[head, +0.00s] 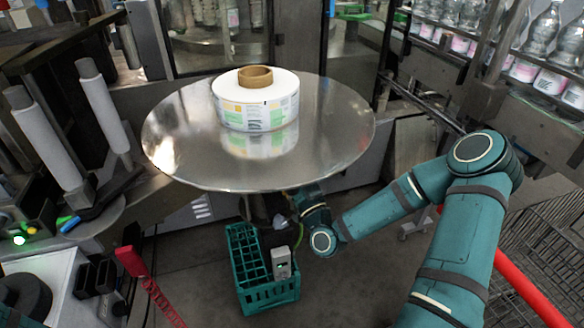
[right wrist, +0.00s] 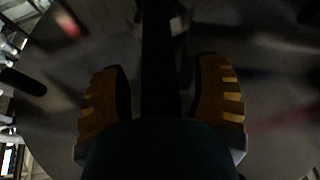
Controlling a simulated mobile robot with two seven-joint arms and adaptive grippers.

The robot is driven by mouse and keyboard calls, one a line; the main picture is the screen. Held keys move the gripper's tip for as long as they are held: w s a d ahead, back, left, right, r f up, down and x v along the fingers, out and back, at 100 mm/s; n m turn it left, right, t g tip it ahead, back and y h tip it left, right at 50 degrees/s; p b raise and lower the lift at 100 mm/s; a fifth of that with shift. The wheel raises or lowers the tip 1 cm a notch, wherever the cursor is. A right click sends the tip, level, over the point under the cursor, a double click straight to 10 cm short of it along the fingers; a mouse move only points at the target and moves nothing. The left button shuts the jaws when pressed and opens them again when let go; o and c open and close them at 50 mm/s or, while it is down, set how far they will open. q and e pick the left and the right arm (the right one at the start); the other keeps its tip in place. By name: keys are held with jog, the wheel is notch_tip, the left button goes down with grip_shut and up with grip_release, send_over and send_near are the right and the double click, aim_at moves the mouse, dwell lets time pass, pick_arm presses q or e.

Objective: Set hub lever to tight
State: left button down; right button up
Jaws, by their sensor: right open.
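The steel reel disc (head: 190,150) carries a white label roll (head: 245,110) with a brown core (head: 255,77). No hub lever can be made out in the head view. My right arm reaches to the disc's near underside, where its gripper is mostly hidden by the disc edge and wrist. In the right wrist view my right gripper (right wrist: 160,95) is open, with yellow-brown ribbed pads wide apart. A dark upright bar (right wrist: 158,50) shows between the pads; I cannot tell whether it is the lever or a post, or whether anything touches it. My left gripper is not in view.
A teal bottle crate (head: 268,297) stands on the floor below the disc. White rollers (head: 40,140) and a red handle (head: 131,261) are at left. A wire cart (head: 555,235) and bottle shelves (head: 480,25) are at right.

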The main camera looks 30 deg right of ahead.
grip_shut()
dwell(0.3)
jog(key=shift+w+d+r+n+y+b, duration=0.15)
jog(key=shift+d+n+y+b, duration=0.6)
jog(key=shift+d+y, duration=0.8)
jog(key=shift+w+d+f+n+y+b, duration=0.1)
jog(key=shift+d+n+y+b, duration=0.35)
jog(key=shift+d+n+y, duration=1)
jog(key=shift+a+m, duration=0.2)
jog(key=shift+m, duration=0.3)
grip_release()
